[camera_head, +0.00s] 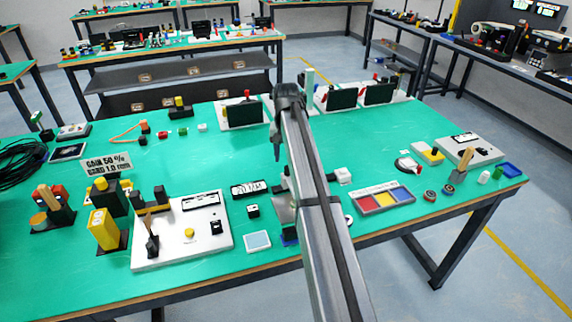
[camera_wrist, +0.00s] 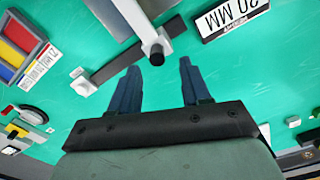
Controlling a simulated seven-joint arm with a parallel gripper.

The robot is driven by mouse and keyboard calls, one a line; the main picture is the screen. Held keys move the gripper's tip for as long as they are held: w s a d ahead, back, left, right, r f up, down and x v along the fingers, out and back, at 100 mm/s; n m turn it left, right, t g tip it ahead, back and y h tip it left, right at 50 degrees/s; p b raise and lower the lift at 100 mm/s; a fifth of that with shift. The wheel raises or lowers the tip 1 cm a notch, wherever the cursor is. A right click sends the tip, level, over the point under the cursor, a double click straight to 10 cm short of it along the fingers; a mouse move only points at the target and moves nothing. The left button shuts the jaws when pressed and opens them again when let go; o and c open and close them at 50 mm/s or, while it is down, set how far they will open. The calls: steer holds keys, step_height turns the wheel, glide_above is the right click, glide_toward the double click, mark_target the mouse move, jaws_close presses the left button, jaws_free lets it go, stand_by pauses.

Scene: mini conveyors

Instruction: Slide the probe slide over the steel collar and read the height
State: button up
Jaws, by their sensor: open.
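In the wrist view my gripper (camera_wrist: 158,68) is open, its two dark blue fingers apart with nothing seen between them. Just ahead of the fingertips is a pale grey post with a dark round end (camera_wrist: 155,50); it sits against a dark bar (camera_wrist: 110,68). A white block (camera_wrist: 84,85) is at the bar's left end. I cannot tell which of these parts is the probe slide or the steel collar. My arm hides most of this device.
A 20 MM display (camera_wrist: 232,18) is near the post. A red, yellow and blue tray (camera_head: 383,198) stands right of the device. A white base plate (camera_head: 180,250) with a yellow button and a dark stand is at left. Open green mat (camera_head: 225,150) lies behind.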

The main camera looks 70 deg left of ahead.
step_height(320, 180, up, 8)
steer(key=shift+r, duration=0.15)
steer(key=shift+w, duration=0.1)
stand_by(0.6)
